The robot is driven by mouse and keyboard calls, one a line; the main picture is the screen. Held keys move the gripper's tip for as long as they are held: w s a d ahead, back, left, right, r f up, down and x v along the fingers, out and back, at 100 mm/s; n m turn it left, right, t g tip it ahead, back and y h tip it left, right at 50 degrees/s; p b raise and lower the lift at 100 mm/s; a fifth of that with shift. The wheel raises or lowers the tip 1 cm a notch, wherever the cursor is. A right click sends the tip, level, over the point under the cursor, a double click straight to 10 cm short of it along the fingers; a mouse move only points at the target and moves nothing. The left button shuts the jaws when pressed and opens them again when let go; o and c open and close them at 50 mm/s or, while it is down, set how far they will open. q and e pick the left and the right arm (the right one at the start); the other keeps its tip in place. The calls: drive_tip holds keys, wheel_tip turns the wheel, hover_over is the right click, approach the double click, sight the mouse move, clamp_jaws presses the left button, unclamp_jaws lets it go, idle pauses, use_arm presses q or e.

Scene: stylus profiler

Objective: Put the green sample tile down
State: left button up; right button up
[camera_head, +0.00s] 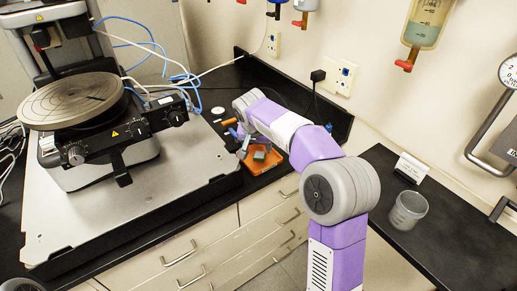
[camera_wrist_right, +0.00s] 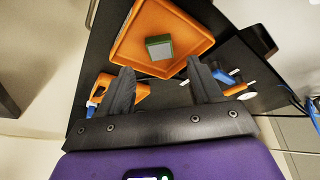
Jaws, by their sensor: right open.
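The green sample tile (camera_wrist_right: 160,47), a small block with a grey top face and green sides, appears to lie inside the orange tray (camera_wrist_right: 126,50). In the head view the tile (camera_head: 260,156) shows as a small green patch over the tray (camera_head: 262,167), partly covered by my gripper. My right gripper (camera_wrist_right: 163,72) is open, with a clear gap between its two dark fingers. The tile is just beyond the fingertips and apart from them in the wrist view. In the head view my right gripper (camera_head: 252,149) is over the tray.
The profiler with its round stage (camera_head: 72,101) stands on a grey plate left of the tray. Orange- and blue-handled tools (camera_wrist_right: 228,78) lie beside the tray on the black bench. A clear beaker (camera_head: 408,211) and a white card (camera_head: 412,167) stand on the right bench.

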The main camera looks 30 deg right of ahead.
drive_tip(key=p+v, duration=0.1)
drive_tip(key=v, duration=0.5)
idle(0.4)
